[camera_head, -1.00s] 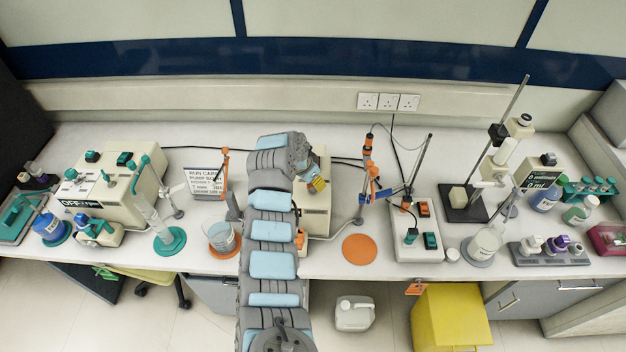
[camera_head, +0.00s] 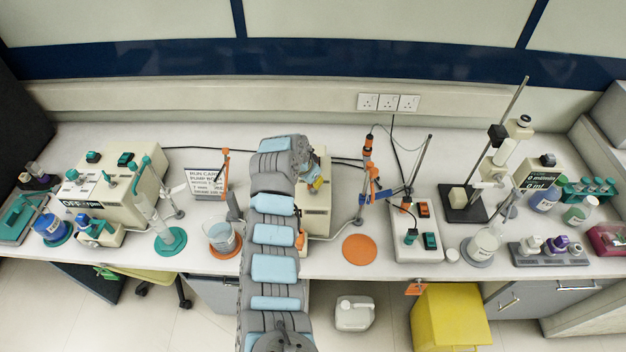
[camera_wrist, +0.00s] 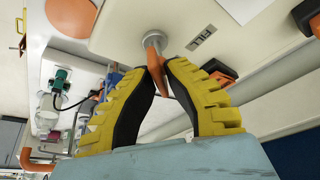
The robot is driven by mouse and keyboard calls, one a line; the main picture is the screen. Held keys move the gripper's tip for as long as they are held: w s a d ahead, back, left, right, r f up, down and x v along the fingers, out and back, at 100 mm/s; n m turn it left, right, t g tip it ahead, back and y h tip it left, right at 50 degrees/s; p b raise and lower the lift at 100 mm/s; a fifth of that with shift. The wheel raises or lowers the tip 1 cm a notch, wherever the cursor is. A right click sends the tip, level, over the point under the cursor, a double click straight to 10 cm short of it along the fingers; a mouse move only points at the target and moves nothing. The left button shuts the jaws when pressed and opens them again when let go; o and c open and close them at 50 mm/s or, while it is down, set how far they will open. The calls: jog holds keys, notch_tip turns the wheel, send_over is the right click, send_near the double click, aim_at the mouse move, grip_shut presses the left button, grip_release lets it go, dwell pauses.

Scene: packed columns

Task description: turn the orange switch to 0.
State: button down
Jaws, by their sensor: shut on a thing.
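In the wrist view, an orange lever-like switch (camera_wrist: 153,60) stands on a grey round collar on the face of a beige box (camera_wrist: 130,30). A printed label, which seems to read FILL, is beside it. My gripper (camera_wrist: 165,72) has yellow ribbed, black-padded fingers, shut on the orange switch with tips close to the collar. In the head view the beige box (camera_head: 321,165) stands behind my arm, and my gripper (camera_head: 316,185) is at its top. The switch is hidden there, and no 0 mark is legible around it.
An orange-and-black rocker switch (camera_wrist: 220,72) is beside my fingers on the box. An orange disc (camera_head: 359,249) and a clamp stand (camera_head: 366,190) are to the right. A beaker (camera_head: 221,238) and sign (camera_head: 205,183) stand left.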

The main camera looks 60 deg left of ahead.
jog(key=n+g+y+p, duration=0.1)
jog(key=n+p, duration=0.2)
jog(key=n, duration=0.1)
jog(key=shift+d+n, duration=0.1)
jog(key=shift+n, duration=0.3)
jog(key=n, duration=0.2)
jog(key=n+g+y, duration=0.1)
jog(key=n, duration=0.1)
jog(key=shift+w+f+n+g, duration=0.15)
jog(key=shift+f+n+g, duration=0.05)
jog(key=shift+n+g, duration=0.1)
jog(key=n+b, duration=0.1)
jog(key=n+g+b, duration=0.1)
jog(key=n+b, duration=0.1)
jog(key=shift+f+n+y+b, duration=0.25)
jog(key=shift+n+y+b, duration=0.05)
jog(key=shift+n, duration=0.1)
jog(key=n+g+b, duration=0.1)
jog(key=n+b, duration=0.2)
jog(key=b, duration=0.2)
jog(key=shift+r+g+b, duration=0.1)
jog(key=shift+g+b, duration=0.2)
jog(key=shift+b, duration=0.05)
jog(key=shift+r+n+b, duration=0.2)
jog(key=shift+n+b, duration=0.2)
jog(key=shift+b, duration=0.2)
jog(key=c, duration=1)
grip_release()
jog(key=shift+c, duration=0.2)
jog(key=shift+r, duration=0.1)
